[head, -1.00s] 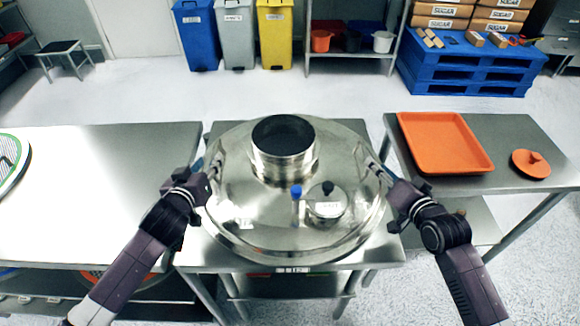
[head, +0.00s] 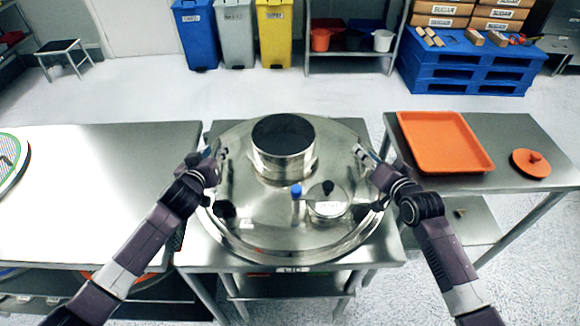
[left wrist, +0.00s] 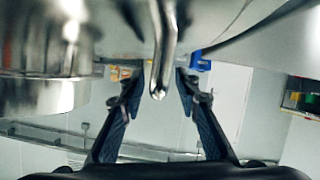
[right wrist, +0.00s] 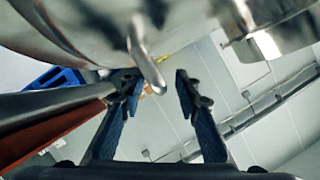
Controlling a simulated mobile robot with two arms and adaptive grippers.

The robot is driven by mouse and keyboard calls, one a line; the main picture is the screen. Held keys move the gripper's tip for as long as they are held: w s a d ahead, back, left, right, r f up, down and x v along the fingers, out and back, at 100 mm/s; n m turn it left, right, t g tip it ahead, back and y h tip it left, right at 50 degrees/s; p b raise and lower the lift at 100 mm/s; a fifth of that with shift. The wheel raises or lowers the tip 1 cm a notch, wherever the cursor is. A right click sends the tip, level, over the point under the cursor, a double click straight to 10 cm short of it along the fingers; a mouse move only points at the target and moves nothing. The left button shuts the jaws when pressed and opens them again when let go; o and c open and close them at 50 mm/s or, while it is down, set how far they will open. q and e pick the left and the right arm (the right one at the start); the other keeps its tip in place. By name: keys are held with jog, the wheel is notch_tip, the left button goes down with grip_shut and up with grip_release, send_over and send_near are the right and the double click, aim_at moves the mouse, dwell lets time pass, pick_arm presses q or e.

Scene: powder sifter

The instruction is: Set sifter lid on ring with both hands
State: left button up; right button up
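The sifter lid (head: 270,215) is a wide, shiny steel dome with a short dark-mouthed spout, a blue-capped stem and a small round cap. It rests on the middle steel table. My left gripper (head: 213,158) is at its left side handle; in the left wrist view, the open fingers (left wrist: 158,80) stand on either side of the bent handle rod (left wrist: 163,45). My right gripper (head: 366,158) is at the right side handle; in the right wrist view, the open fingers (right wrist: 158,80) straddle that handle (right wrist: 146,60). I cannot make out a ring for certain.
A round mesh sieve (head: 8,165) is cut off at the left edge, on the long, mostly bare left table (head: 100,190). An orange tray (head: 445,142) and an orange knobbed disc (head: 531,164) lie on the right table. Bins and a blue pallet stand far back.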

pick_arm(q)
grip_shut()
pick_arm(e)
grip_shut()
